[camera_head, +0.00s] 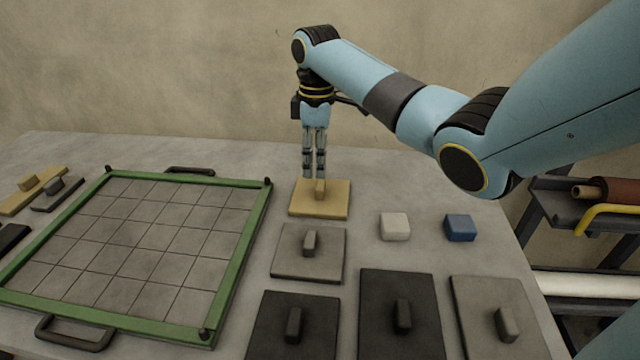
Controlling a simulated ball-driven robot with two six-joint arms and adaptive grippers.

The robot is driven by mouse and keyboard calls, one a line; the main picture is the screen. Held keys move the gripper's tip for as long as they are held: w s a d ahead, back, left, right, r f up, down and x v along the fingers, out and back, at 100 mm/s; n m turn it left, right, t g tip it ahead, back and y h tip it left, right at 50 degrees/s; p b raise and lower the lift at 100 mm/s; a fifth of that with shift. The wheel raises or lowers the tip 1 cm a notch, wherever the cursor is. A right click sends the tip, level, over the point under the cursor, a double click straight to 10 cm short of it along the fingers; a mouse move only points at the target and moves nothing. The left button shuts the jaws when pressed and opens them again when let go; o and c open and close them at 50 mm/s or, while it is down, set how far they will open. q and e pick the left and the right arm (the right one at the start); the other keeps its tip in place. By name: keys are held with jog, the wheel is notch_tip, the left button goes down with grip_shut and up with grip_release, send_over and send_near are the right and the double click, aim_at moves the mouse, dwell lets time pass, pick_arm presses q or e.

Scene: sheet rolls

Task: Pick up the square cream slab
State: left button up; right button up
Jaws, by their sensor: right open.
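The square cream slab (335,205) lies flat on the grey table, right of the green-framed grid tray. A small upright cream handle block (320,189) stands at its middle. My right gripper (314,173) points straight down at the slab, its fingertips close to the handle's top. The fingers are open with a narrow gap. From this view I cannot tell whether the fingertips are beside the handle or just behind it. My left gripper is not in view.
The green-framed grid tray (262,215) lies left. A grey slab (285,262) sits just in front of the cream one, with dark slabs (270,330) nearer. A white block (394,227) and blue block (460,228) stand right. A rack with rolls is beyond the table's right edge.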

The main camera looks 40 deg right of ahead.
aim_at(321, 184)
notch_tip(321, 184, down, 3)
jog(key=shift+r, duration=0.15)
jog(key=f, duration=0.2)
jog(key=s+f, duration=0.1)
jog(key=shift+f, duration=0.35)
jog(key=shift+w+f, duration=0.1)
jog(key=shift+f, duration=0.4)
jog(key=shift+d+r, duration=0.1)
grip_shut()
